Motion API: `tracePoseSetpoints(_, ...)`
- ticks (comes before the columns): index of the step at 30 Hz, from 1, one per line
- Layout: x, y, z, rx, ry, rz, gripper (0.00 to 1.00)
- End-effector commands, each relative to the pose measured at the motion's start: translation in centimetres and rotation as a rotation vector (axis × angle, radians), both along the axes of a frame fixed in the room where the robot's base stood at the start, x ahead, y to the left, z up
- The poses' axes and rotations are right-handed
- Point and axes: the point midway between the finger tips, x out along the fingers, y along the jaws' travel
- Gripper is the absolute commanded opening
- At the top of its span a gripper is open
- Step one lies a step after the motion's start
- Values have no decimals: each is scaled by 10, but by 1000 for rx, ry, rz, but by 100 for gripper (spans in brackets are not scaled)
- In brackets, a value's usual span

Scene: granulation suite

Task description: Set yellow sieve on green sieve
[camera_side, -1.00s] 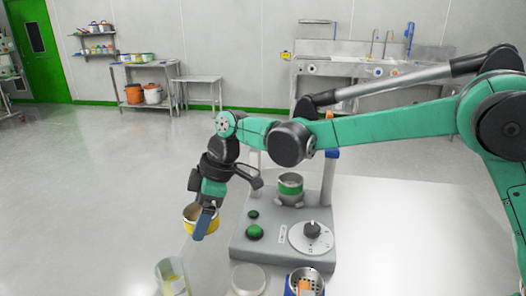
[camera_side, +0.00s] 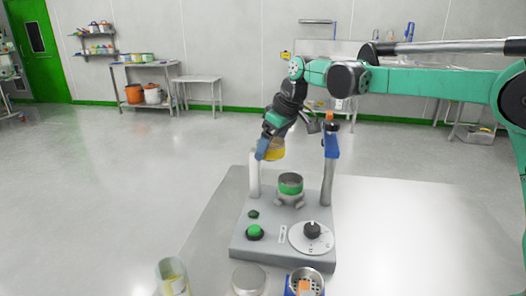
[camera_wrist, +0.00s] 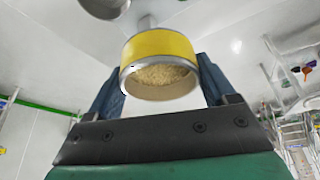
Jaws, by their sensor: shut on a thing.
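The yellow sieve (camera_side: 273,150) is held in my gripper (camera_side: 268,151), in the air above the shaker base and a little left of the green sieve. In the wrist view the yellow sieve (camera_wrist: 160,62) sits between my two blue fingers (camera_wrist: 160,85), with tan granules showing inside it. The green sieve (camera_side: 290,185) is a metal ring with a green band, standing upright on the grey shaker (camera_side: 265,242) between its two posts. A clear gap separates the two sieves.
The left post (camera_side: 254,175) and right post (camera_side: 329,180), with a blue clamp, flank the green sieve. A clear beaker (camera_side: 172,278), a metal pan (camera_side: 248,280) and a blue sieve (camera_side: 305,283) stand in front. The table right of the shaker is bare.

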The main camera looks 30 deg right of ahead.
Motion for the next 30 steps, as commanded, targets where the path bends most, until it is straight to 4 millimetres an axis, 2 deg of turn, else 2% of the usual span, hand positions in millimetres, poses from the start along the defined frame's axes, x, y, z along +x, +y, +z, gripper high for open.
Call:
tracePoseSetpoints(1, 0, -18, -3, 0, -3, -70, 19)
tracePoseSetpoints(3, -1, -36, -6, 2, -6, -149, 19)
tracePoseSetpoints(7, -2, -56, -9, 4, -11, -234, 19)
tracePoseSetpoints(11, -2, -60, -15, 5, -12, -254, 19)
tracePoseSetpoints(24, -2, -59, -52, 4, -12, -249, 19)
tracePoseSetpoints(30, -2, -59, -59, 4, -12, -249, 19)
